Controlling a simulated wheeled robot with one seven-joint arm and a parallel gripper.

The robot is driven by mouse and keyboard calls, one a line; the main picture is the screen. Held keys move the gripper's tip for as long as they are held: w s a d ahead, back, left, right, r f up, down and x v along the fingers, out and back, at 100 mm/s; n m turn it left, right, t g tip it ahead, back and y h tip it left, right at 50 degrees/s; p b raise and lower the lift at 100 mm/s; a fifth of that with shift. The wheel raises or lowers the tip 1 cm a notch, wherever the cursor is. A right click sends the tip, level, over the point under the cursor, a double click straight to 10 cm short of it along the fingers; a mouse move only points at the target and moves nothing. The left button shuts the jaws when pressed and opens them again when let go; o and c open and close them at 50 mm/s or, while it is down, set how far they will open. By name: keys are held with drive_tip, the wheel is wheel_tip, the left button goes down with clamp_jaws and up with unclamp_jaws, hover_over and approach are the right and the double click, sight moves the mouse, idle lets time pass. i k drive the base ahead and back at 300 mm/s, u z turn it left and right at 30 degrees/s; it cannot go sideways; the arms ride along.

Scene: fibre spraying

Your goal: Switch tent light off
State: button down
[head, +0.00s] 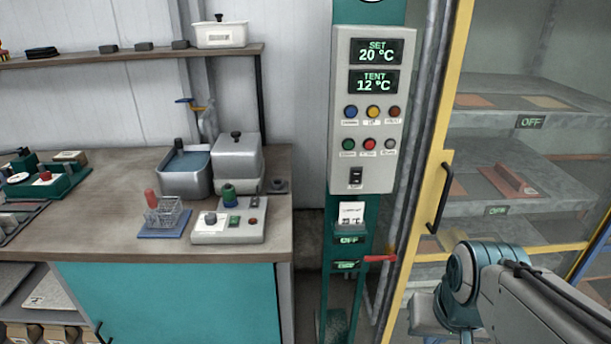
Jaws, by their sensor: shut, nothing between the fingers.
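A grey control panel (366,110) is fixed to a teal post, with green displays reading SET 20 °C and TENT 12 °C. Below them are two rows of round buttons: blue, yellow and red-brown above; green, red and grey below. A black rocker switch (356,177) sits at the panel's bottom with a small label under it. The labels are too small to read, so I cannot tell which control is the tent light. The glazed tent (520,190) is right of the panel. My arm shows at lower right, in front of the tent; my gripper's fingers are not visible.
The tent's yellow door frame (432,150) has a black handle (440,198). A red lever (380,258) sticks out low by the post. A bench (120,175) at left holds a switch box (230,234), a wire rack and grey tanks.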

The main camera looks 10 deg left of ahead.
sight(356, 174)
drive_tip(key=u, duration=0.7)
drive_tip(key=i, duration=0.2)
drive_tip(key=z, duration=0.3)
drive_tip(key=k, duration=1.35)
drive_tip(key=u, duration=0.55)
drive_tip(key=i, duration=1.8)
drive_tip(key=z, duration=0.65)
